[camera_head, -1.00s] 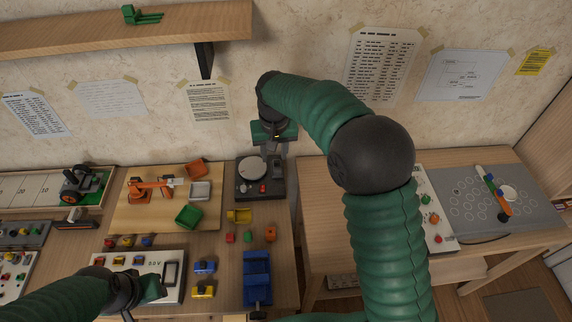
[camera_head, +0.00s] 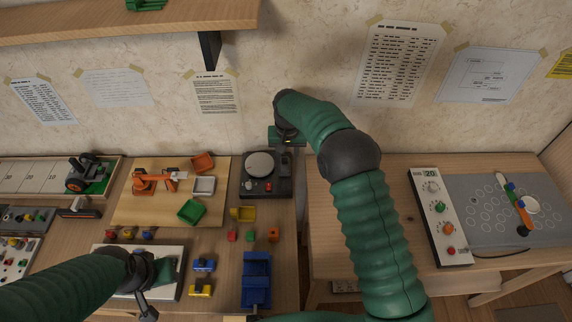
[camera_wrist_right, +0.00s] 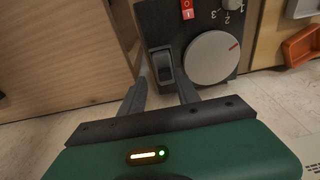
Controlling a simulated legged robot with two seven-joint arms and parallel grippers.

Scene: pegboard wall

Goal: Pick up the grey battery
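A dark box (camera_head: 262,186) with a round grey dial stands at the back of the left table. In the right wrist view the box (camera_wrist_right: 208,17) has a small grey block (camera_wrist_right: 164,66) in a recess beside the dial; it may be the grey battery, but I cannot tell for sure. My right gripper (camera_head: 288,142) is above the box's back right corner. In its wrist view the right gripper (camera_wrist_right: 162,82) is open, its fingers on either side of the recess, with nothing clearly between them. My left gripper (camera_head: 155,285) hangs over a white panel; its fingertips are unclear.
White, orange and green trays (camera_head: 190,211) stand on a wooden board (camera_head: 135,213) left of the box. A gap separates this table from the right table (camera_head: 335,250). The wall is close behind.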

